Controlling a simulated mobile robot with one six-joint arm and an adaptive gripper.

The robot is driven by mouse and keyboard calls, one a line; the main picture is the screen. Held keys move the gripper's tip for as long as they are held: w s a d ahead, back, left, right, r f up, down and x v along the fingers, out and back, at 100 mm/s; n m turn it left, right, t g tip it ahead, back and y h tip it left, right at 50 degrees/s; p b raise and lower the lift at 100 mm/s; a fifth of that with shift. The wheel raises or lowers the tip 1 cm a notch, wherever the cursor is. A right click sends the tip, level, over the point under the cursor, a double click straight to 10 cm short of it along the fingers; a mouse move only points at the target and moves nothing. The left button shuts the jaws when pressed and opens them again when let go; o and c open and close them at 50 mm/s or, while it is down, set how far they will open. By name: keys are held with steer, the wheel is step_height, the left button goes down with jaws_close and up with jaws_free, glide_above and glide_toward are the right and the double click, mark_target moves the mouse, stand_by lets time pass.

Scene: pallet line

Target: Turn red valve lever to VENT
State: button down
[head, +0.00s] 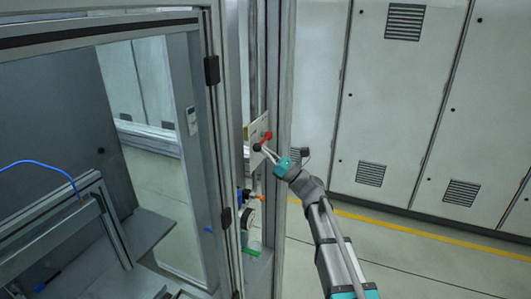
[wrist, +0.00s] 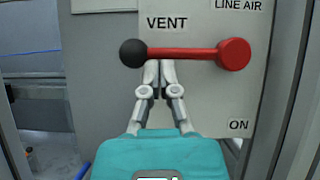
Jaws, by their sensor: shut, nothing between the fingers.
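The red valve lever (wrist: 185,54) is on a pale panel (wrist: 207,85). In the wrist view it lies level, from its round red hub (wrist: 234,54) at the right to a black knob (wrist: 133,53) at the left. The VENT label (wrist: 167,22) is just above the bar, and the ON label (wrist: 239,124) is below the hub. My gripper (wrist: 159,64) is shut and empty, its fingertips at the bar's lower edge near the knob. I cannot tell whether they touch it. In the head view the lever's red hub (head: 267,136) shows beside my gripper (head: 267,152).
The panel is fixed to a metal frame post (head: 283,80). Below it are a gauge (head: 259,197) and a green part (head: 251,251). A glazed frame (head: 100,30) stands at the left. Grey cabinets (head: 400,110) stand behind at the right, with open floor before them.

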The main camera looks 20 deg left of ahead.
steer(key=a+f+b+v, duration=0.1)
steer(key=f+b+v, duration=0.1)
steer(key=b+v, duration=0.6)
steer(key=v, duration=0.4)
steer(key=shift+f+b, duration=0.25)
steer(key=shift+b, duration=0.1)
steer(key=shift+s, duration=0.1)
steer(key=s+d+f+n+g+h, duration=0.1)
steer(key=s+d+f+n+h, duration=0.25)
steer(key=f, duration=0.35)
steer(key=s+d+f+n+g+h, duration=0.1)
steer(key=s+d+f+n+h, duration=0.15)
steer(key=f+n+h, duration=0.3)
steer(key=s+d+f+n+h, duration=0.2)
steer(key=s+f+n+h, duration=0.15)
steer(key=f, duration=0.45)
steer(key=s+d+f+n+h, duration=0.2)
steer(key=d+h, duration=0.2)
steer(key=d, duration=0.3)
steer(key=s+d+f+n+h, duration=0.2)
steer(key=s+d+f+h, duration=0.1)
steer(key=d, duration=0.4)
steer(key=s+d+f+n+g+h, duration=0.1)
steer(key=s+d+f+n+h, duration=0.1)
steer(key=d+h, duration=0.3)
steer(key=shift+s+d+f, duration=0.7)
steer(key=shift+s+d, duration=0.05)
steer(key=shift+d, duration=0.3)
